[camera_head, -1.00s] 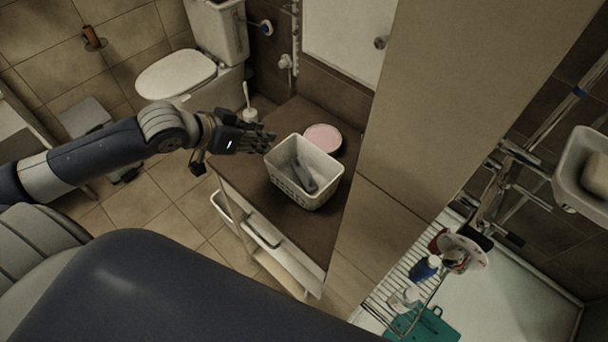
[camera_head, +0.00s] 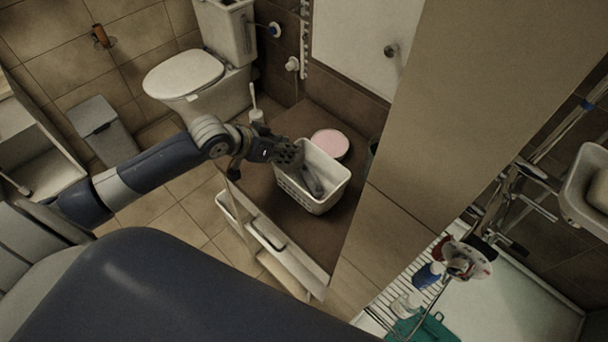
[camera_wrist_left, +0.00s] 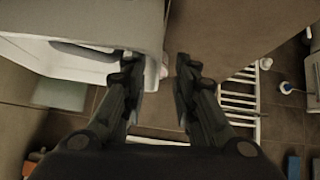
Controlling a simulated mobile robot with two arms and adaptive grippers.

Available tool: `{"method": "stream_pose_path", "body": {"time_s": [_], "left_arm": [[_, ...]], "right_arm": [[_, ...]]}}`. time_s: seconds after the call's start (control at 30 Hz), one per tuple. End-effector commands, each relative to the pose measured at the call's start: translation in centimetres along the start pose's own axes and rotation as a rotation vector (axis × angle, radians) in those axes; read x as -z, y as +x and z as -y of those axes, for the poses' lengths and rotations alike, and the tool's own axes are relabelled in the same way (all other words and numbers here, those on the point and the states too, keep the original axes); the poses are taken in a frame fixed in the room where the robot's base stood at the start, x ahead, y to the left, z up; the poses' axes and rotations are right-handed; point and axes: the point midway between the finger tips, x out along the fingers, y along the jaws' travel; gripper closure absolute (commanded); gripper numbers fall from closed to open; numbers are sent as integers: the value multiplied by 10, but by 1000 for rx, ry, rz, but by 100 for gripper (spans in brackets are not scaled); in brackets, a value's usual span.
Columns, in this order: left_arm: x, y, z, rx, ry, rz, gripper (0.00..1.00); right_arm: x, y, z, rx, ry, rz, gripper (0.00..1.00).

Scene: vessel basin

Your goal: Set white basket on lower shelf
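The white basket (camera_head: 318,201) stands upright on the brown top (camera_head: 290,232) of a low shelf unit, with a dark elongated item (camera_head: 311,182) inside. White shelves (camera_head: 284,271) show below the top on the unit's near left side; their depth is partly hidden. My left gripper (camera_head: 290,153) is at the basket's upper left rim corner. In the left wrist view the fingers (camera_wrist_left: 158,80) are apart, with the edge of the basket (camera_wrist_left: 150,28) reaching in ahead between them. I cannot tell whether they touch it. My right gripper is not in view.
A pink round lid or dish (camera_head: 330,143) lies behind the basket. A toilet (camera_head: 187,74) and a grey bin (camera_head: 103,129) stand at the left. A beige wall (camera_head: 440,110) rises close to the right of the unit. Tiled floor lies open at the left.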

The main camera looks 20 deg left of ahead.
Motion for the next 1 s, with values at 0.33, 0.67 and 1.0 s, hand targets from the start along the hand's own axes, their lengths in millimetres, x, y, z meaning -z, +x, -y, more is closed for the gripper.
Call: {"method": "stream_pose_path", "body": {"time_s": [0.33, 0.67, 1.0], "left_arm": [[1, 29, -1, 2, 2, -1, 73], [0, 29, 0, 1, 1, 0, 100], [1, 28, 0, 2, 2, -1, 100]], "right_arm": [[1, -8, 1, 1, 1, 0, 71], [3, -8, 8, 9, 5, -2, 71], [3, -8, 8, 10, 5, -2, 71]]}}
